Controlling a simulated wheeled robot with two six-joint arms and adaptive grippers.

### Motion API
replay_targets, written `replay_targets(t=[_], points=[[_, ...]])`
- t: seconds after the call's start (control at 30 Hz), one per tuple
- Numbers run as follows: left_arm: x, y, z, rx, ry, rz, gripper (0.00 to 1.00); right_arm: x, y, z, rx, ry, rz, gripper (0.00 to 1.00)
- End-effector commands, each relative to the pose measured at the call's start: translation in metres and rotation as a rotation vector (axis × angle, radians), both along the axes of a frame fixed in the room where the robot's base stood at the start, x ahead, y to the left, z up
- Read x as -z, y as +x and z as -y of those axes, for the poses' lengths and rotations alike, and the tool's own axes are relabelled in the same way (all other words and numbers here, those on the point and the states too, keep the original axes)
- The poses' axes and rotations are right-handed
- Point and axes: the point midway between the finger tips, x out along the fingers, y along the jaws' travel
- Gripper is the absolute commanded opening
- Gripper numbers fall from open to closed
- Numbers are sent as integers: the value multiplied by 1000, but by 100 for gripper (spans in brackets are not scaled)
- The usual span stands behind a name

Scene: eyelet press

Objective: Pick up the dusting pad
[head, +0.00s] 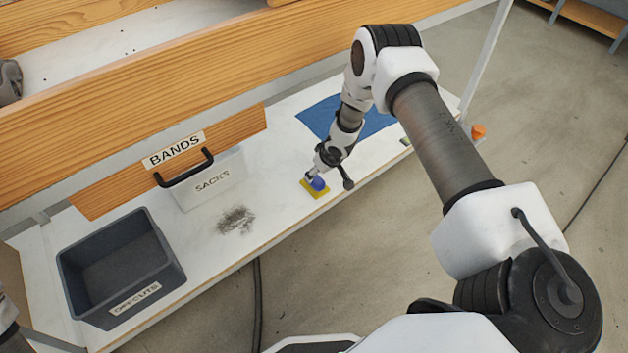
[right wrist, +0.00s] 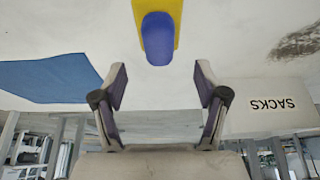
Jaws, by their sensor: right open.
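The dusting pad (head: 315,190) lies on the white bench top near its front edge, a yellow base with a rounded blue-purple grip on top. In the right wrist view the pad's grip (right wrist: 157,38) is at the top centre, with the yellow base (right wrist: 178,12) around it. My right gripper (head: 313,178) is at the pad in the head view. In the right wrist view its two fingers (right wrist: 160,88) are apart with nothing between them, and the grip lies ahead of the gap. My left gripper is not visible; only a bit of arm shows at the left edge.
A grey OFFCUTS bin (head: 122,262) stands at the bench's left end. A patch of dark dust (head: 236,220) lies left of the pad. A blue sheet (head: 318,114) lies behind my right arm.

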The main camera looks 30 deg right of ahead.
Motion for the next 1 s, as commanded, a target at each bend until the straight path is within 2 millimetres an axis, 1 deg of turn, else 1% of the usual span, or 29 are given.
replay_targets(t=[0.03,0.27,0.33,0.53,0.63,0.87,0.9,0.97,1.0], points=[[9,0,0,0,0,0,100,11,3,0,-2,-2,0,73],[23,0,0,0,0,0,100,27,11,-1,-2,-1,-1,73],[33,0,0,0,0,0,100,37,14,-1,-2,-2,-1,73],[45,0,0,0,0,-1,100,58,25,-1,-4,-2,-1,73],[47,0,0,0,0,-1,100,64,28,-1,-2,-1,-1,73],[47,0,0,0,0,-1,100,63,29,-1,0,1,-1,73],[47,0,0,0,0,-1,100,63,28,-1,0,1,-1,66],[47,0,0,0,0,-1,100,63,28,-1,0,1,-1,45],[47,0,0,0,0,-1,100,63,28,-1,0,1,-1,30]])
